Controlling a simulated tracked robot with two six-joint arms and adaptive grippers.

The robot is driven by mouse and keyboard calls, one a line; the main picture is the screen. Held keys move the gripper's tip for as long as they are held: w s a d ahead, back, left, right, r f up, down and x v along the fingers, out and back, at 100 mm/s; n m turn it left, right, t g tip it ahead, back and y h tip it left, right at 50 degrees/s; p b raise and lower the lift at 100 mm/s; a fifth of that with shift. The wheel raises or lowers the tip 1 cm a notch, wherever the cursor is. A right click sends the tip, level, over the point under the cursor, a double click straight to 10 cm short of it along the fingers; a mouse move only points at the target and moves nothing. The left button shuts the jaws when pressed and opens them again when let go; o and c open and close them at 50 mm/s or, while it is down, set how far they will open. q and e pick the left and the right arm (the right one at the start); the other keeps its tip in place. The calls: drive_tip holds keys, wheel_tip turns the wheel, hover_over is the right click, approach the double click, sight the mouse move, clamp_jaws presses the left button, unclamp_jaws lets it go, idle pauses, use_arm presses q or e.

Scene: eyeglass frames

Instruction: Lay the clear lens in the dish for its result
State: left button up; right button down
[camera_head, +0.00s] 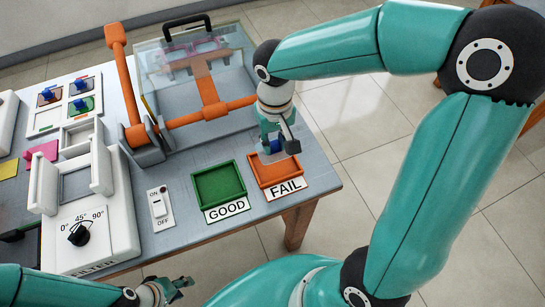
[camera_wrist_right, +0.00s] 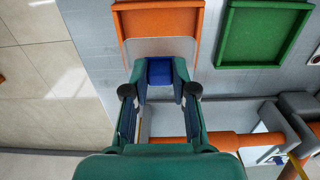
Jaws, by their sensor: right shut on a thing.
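My right gripper (camera_head: 277,143) is over the orange FAIL dish (camera_head: 292,178). In the right wrist view it (camera_wrist_right: 160,88) is shut on a blue tab (camera_wrist_right: 160,70). A pale, see-through lens (camera_wrist_right: 160,47) extends from that tab over the near part of the orange dish (camera_wrist_right: 158,22); whether it touches the dish floor I cannot tell. The green GOOD dish (camera_head: 219,186) is empty and also shows in the right wrist view (camera_wrist_right: 262,35). My left gripper (camera_head: 180,287) is low at the front, away from the dishes, empty, with its fingers apart.
A clear-lidded box with an orange frame (camera_head: 210,92) stands behind the dishes. A white filter unit with a dial (camera_head: 80,232) and an ON/OFF switch (camera_head: 159,207) are left. A white tray (camera_head: 45,118) holds several coloured pieces with blue tabs. The table edge is close right of the FAIL dish.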

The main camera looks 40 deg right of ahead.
sight(275, 150)
drive_tip(key=shift+f+b, duration=0.3)
drive_tip(key=shift+f, duration=2.75)
drive_tip(key=shift+f, duration=0.15)
drive_tip(key=c, duration=0.9)
unclamp_jaws()
drive_tip(key=shift+c, duration=0.2)
drive_tip(key=shift+r, duration=0.25)
wheel_tip(275, 150, up, 12)
drive_tip(key=shift+f+p, duration=0.1)
drive_tip(key=shift+p, duration=0.6)
drive_tip(key=shift+s, duration=0.1)
